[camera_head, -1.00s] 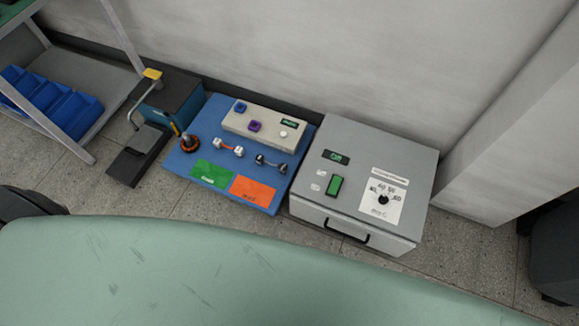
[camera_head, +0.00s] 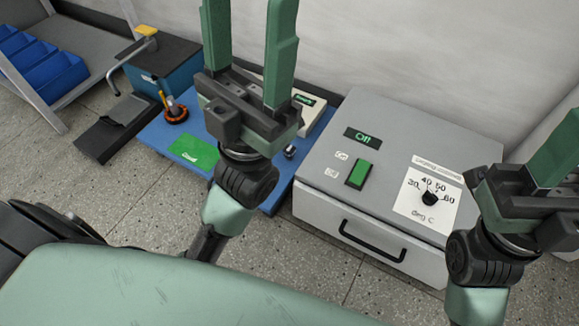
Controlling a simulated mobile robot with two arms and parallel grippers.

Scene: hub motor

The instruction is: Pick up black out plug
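A small dark plug end (camera_head: 290,152) shows at the right edge of the blue board (camera_head: 150,135), just right of my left gripper's wrist. The rest of the black plug is hidden behind that gripper. My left gripper (camera_head: 248,35) is raised over the board, its two green fingers spread apart with nothing seen between them. It also covers the white-and-red plug spot and the orange card.
The grey box (camera_head: 315,200) with an "Off" display, green switch and temperature dial stands right of the board. A green card (camera_head: 195,150) and an orange-black round part (camera_head: 176,112) lie on the board. A blue-black press (camera_head: 160,70) and blue bins (camera_head: 45,75) are left.

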